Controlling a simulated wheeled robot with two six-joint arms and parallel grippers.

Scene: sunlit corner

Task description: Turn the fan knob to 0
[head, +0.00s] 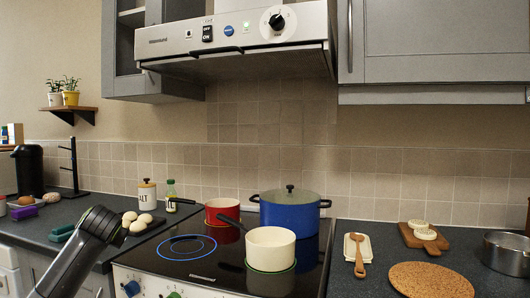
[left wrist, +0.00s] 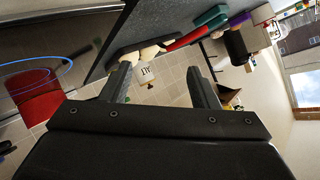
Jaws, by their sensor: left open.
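The fan knob (head: 277,21) is a black round knob on a white dial plate, at the right of the range hood's (head: 235,35) front panel. Its pointer marking is too small to read. Beside it on the panel are a blue round button and a black ON/OFF switch (head: 207,33). My left arm comes in at the lower left of the head view, far below the knob and apart from it. In the left wrist view, my left gripper (left wrist: 161,88) is open, with nothing between its two fingers. My right gripper is not in view.
A blue pot (head: 289,215), a red pan (head: 222,212) and a cream pot (head: 270,249) stand on the black cooktop below the hood. Grey cabinets flank the hood. The space before the hood is clear.

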